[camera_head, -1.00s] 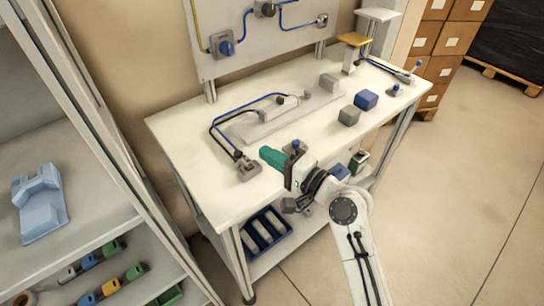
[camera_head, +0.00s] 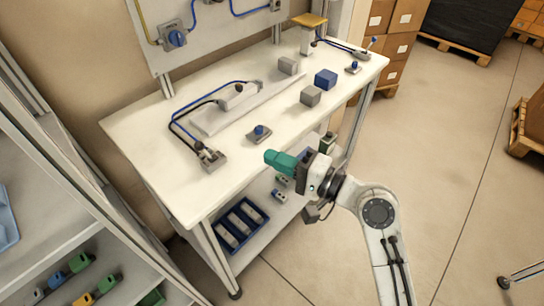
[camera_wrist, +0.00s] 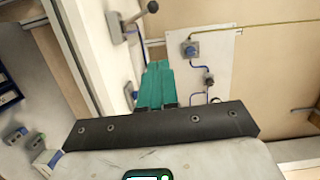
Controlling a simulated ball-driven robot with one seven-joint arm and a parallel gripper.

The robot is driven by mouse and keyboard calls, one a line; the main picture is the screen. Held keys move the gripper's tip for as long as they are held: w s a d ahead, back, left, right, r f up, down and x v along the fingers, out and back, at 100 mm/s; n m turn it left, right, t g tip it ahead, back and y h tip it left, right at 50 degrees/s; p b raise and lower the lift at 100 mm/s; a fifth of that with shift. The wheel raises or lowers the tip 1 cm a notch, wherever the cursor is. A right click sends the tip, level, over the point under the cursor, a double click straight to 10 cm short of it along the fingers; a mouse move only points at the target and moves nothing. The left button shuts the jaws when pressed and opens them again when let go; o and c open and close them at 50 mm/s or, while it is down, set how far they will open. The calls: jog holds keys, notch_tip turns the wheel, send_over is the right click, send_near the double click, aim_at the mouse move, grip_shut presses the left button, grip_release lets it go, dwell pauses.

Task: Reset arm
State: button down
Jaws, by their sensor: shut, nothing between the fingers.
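My gripper (camera_head: 272,157) has teal fingers and is shut, with nothing held. In the head view it hovers near the front edge of the white workbench (camera_head: 140,130), and the arm reaches in from the lower right. In the wrist view the teal fingers (camera_wrist: 156,88) lie side by side together, with the bench's edge to their left and the wall panel beyond.
Grey blocks (camera_head: 310,96), a blue block (camera_head: 326,79) and a blue-knobbed fixture (camera_head: 259,134) stand on the bench. A blue tray (camera_head: 240,226) is on its lower shelf. Shelving is at left, boxes (camera_head: 393,40) behind right.

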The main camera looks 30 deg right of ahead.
dwell(0.3)
jog(key=s+d+f+n+g+h, duration=0.3)
jog(key=s+f+n+g+h, duration=0.5)
jog(key=s+f, duration=1.05)
jog(key=s+d+f+n+g+h, duration=0.1)
jog(key=s+d+f+n+g, duration=0.2)
jog(key=s+g, duration=0.3)
jog(key=shift+s+d+g, duration=0.3)
jog(key=shift+s+d, duration=0.05)
jog(key=shift+s, duration=0.55)
jog(key=c, duration=1.9)
grip_release()
